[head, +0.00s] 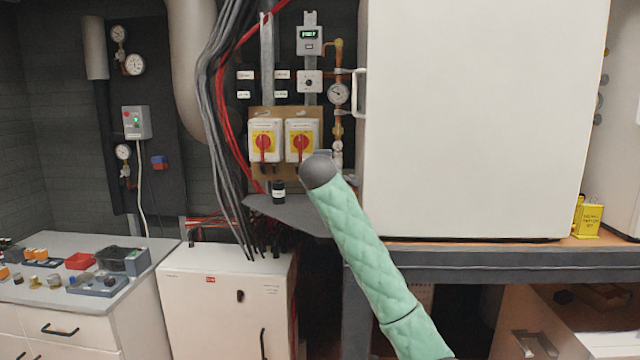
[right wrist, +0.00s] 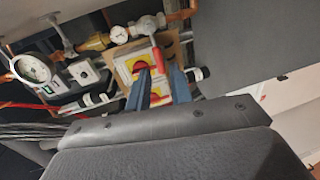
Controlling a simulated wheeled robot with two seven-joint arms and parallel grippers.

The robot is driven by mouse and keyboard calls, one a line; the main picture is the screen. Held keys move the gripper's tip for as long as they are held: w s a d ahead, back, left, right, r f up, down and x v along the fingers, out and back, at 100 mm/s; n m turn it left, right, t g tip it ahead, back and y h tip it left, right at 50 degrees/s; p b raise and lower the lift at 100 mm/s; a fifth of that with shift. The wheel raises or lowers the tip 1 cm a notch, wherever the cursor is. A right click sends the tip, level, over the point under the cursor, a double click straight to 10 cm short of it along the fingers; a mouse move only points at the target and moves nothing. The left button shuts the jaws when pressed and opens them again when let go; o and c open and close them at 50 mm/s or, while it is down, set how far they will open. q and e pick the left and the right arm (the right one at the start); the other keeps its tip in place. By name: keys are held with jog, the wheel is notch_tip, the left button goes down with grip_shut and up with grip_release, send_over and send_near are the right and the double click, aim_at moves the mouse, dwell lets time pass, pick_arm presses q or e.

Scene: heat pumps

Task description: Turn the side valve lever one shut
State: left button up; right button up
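A red lever (right wrist: 158,62) shows in the right wrist view, apparently on the grey valve (right wrist: 149,25) at the end of a brass and copper pipe run. My right gripper (right wrist: 156,73) is open, its two blue fingers apart on either side of the lever's lower end in that view. I cannot tell whether they touch it. In the head view my right arm, in a green padded sleeve, reaches up to the pipes; its dark wrist hides the gripper and the lever. My left gripper is not in view.
Two yellow-and-red rotary switches (head: 265,142) (head: 301,141) sit left of my wrist. A gauge (head: 339,94) is above it. A large white cabinet (head: 475,120) stands close on the right. Cables (head: 222,110) hang left; a white box (head: 225,300) stands below.

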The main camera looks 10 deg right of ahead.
pick_arm(q)
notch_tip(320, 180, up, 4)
jog(key=p, duration=0.3)
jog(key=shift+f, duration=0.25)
pick_arm(e)
jog(key=f+v, duration=0.3)
jog(key=v, duration=1.2)
jog(key=shift+s+a, duration=0.2)
jog(key=shift+s, duration=0.5)
jog(key=shift+r, duration=0.1)
